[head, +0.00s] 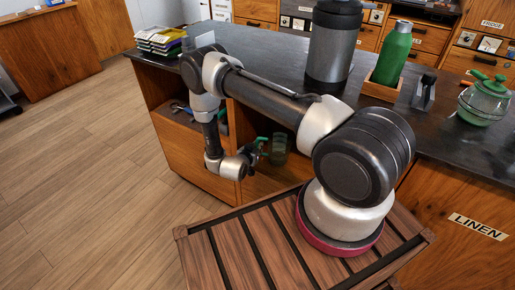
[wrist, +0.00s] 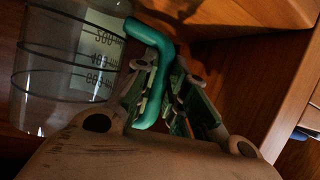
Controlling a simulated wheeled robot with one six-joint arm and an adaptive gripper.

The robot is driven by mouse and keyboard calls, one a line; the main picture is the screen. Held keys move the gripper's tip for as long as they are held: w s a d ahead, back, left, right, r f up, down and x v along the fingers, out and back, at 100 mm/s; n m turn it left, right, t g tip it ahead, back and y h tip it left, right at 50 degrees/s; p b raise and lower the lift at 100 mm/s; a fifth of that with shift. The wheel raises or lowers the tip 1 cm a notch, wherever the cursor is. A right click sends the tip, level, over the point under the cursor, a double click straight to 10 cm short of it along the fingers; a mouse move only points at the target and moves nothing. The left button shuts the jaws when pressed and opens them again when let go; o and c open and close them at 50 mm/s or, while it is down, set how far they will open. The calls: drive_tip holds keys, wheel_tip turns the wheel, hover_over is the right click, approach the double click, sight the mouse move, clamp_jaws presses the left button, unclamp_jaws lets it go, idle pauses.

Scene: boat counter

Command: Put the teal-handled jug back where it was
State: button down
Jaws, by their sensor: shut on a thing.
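The teal-handled jug (wrist: 60,70) is clear, with dark bands and a white measuring label, and fills the left of the wrist view. Its teal handle (wrist: 150,38) passes between the fingers of my gripper (wrist: 167,78), which is shut on it. In the head view my gripper (head: 260,146) reaches into an open wooden compartment under the counter, and the jug (head: 279,150) is just right of it, inside the compartment. The jug's base is hard to make out, so I cannot tell whether it touches the shelf.
Wooden compartment walls (wrist: 292,95) are close on the right in the wrist view. The dark counter (head: 265,62) is above, carrying a grey canister (head: 331,50), a green bottle (head: 392,55), a green-lidded jar (head: 484,100) and stacked packets (head: 160,40). Tools lie in the left compartment.

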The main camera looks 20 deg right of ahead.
drive_tip(key=c, duration=1.5)
unclamp_jaws()
drive_tip(key=shift+o, duration=0.2)
drive_tip(key=shift+r, duration=0.1)
drive_tip(key=v, duration=1.2)
